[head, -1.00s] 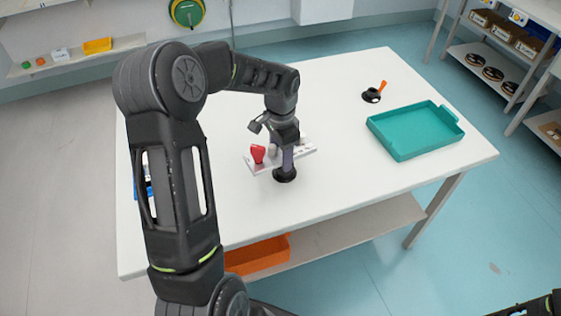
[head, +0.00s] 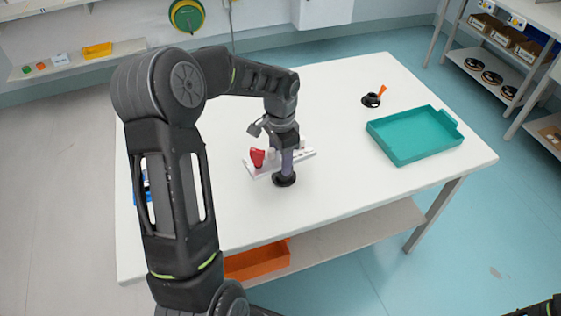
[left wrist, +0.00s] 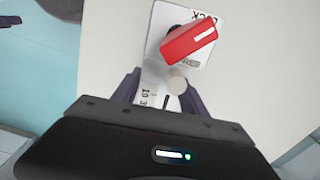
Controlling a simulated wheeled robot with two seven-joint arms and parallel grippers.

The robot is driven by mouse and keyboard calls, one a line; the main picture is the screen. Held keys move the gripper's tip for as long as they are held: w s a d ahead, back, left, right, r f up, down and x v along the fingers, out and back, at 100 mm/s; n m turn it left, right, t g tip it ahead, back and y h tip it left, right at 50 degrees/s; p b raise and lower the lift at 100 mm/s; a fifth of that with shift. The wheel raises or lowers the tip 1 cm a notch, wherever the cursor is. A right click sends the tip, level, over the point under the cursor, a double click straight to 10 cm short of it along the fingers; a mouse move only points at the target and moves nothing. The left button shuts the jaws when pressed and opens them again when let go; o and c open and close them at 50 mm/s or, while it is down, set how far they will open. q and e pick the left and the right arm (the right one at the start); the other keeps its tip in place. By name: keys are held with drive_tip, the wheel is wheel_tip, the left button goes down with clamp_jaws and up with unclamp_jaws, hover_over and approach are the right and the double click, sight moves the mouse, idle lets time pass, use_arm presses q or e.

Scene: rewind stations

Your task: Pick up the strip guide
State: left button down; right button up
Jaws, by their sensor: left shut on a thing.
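A pale plate that appears to be the strip guide (head: 307,153) is in the middle of the white table. It has a red lever (head: 257,157) at its left end. In the left wrist view the plate (left wrist: 207,56) carries the word LOCK, scale marks and a pale round post (left wrist: 176,84); the red lever (left wrist: 188,40) lies across it. My left gripper (head: 286,168) points down at the plate. Its fingers are closed in around the scale-marked part, partly hiding it. A black round base (head: 284,180) shows just below the fingers.
A teal tray (head: 449,120) is at the table's right. A black round piece with an orange handle (head: 372,98) stands behind it. An orange bin (head: 258,262) is on the lower shelf. The front right tabletop is clear.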

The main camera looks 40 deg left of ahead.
use_arm(q)
wheel_tip(320, 180, up, 10)
drive_tip(key=shift+f+b, duration=0.2)
drive_tip(key=shift+b, duration=0.3)
drive_tip(key=shift+d+f, duration=0.1)
drive_tip(key=shift+f, duration=0.05)
